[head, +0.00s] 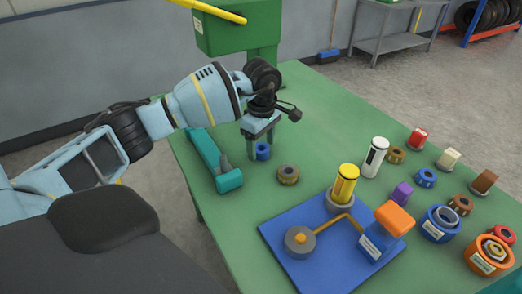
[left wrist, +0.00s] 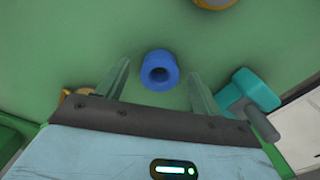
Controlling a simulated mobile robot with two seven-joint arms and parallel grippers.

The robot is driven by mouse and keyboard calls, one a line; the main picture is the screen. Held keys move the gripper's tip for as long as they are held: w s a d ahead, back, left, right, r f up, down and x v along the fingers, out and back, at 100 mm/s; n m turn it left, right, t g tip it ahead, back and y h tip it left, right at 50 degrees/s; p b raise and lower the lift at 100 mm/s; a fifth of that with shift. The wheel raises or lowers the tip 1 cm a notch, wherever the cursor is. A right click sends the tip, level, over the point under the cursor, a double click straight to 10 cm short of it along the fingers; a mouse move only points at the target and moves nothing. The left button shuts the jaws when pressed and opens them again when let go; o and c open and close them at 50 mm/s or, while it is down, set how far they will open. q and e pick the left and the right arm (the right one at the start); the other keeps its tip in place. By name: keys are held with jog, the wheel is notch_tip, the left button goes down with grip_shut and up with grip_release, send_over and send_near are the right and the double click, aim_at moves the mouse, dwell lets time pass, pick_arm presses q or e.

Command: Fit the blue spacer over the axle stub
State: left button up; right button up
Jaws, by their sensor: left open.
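The blue spacer (head: 263,152), a short ring with a central hole, stands upright on the green table. My left gripper (head: 260,143) points down over it, open, with a finger on either side. In the left wrist view the spacer (left wrist: 159,72) lies between the two spread fingers (left wrist: 159,82), with gaps on both sides. A blue board (head: 335,265) holds a grey disc (head: 293,247) with an orange knob and an orange bar, and a yellow cylinder (head: 346,183) on a grey base. I cannot tell which part is the axle stub. My right gripper is not in view.
A teal tool (head: 228,181) lies left of the spacer and a brown ring (head: 288,175) to its right. An orange-topped blue block (head: 374,242) stands on the board. A white cylinder (head: 374,157) and several rings and blocks stand farther right.

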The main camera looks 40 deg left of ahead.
pick_arm(q)
jog(key=shift+f, duration=0.55)
jog(key=c, duration=1.1)
jog(key=shift+o, duration=0.2)
notch_tip(320, 180, up, 10)
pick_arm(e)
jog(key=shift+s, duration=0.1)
pick_arm(q)
jog(key=shift+d+r, duration=0.1)
